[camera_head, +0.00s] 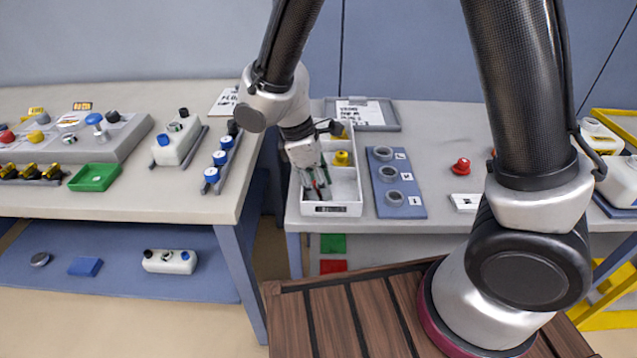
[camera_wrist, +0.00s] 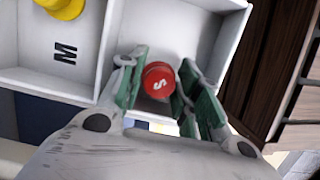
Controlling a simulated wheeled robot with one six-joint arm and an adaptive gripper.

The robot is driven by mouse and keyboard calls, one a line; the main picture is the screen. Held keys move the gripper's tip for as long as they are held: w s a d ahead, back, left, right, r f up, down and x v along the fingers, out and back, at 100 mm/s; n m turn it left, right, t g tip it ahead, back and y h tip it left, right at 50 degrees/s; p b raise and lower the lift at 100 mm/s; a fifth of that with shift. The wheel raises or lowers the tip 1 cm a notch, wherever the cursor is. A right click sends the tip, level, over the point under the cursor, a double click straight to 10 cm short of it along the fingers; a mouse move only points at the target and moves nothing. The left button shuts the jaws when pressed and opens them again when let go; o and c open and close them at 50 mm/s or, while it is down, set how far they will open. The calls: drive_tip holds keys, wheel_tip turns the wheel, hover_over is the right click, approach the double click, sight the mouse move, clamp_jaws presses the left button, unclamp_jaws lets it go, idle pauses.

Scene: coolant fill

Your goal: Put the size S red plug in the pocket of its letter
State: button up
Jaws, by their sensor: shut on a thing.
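The red plug (camera_wrist: 159,80) shows a white S on its round top in the wrist view. My gripper (camera_wrist: 160,84) is shut on it, with green finger pads on either side. In the head view my gripper (camera_head: 318,184) reaches down into the front part of a white divided tray (camera_head: 346,209). The plug is mostly hidden there by the fingers. In the wrist view it is over or in the tray's end pocket; I cannot tell whether it touches the floor. That pocket's letter is not visible. The neighbouring pocket bears the letter M (camera_wrist: 65,53) and holds a yellow plug (camera_wrist: 62,6).
A blue board (camera_head: 402,208) with grey rings stands right of the tray. Another red piece (camera_head: 461,166) lies on the table further right. A framed sheet (camera_head: 362,113) is behind the tray. The left table holds a green tray (camera_head: 95,177) and several colored parts.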

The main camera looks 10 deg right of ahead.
drive_tip(key=o, duration=0.7)
drive_tip(key=shift+f, duration=0.1)
drive_tip(key=v, duration=1.2)
drive_tip(key=s+d+r+m+t+y, duration=0.1)
drive_tip(key=d+r+m, duration=0.35)
drive_tip(key=d, duration=0.45)
drive_tip(key=s+d+r+m+t+y, duration=0.1)
drive_tip(key=d+r+m+y, duration=0.15)
drive_tip(key=d+r, duration=0.45)
drive_tip(key=s+d+m+t, duration=0.1)
drive_tip(key=s+d+m, duration=0.2)
drive_tip(key=d, duration=0.1)
drive_tip(key=s+d+m+t, duration=0.1)
drive_tip(key=s+d+m, duration=0.2)
drive_tip(key=s+d, duration=0.1)
drive_tip(key=s+d+m+t, duration=0.1)
drive_tip(key=s+d+m, duration=0.1)
drive_tip(key=d, duration=0.4)
drive_tip(key=shift+s+m, duration=0.4)
drive_tip(key=shift+s, duration=0.3)
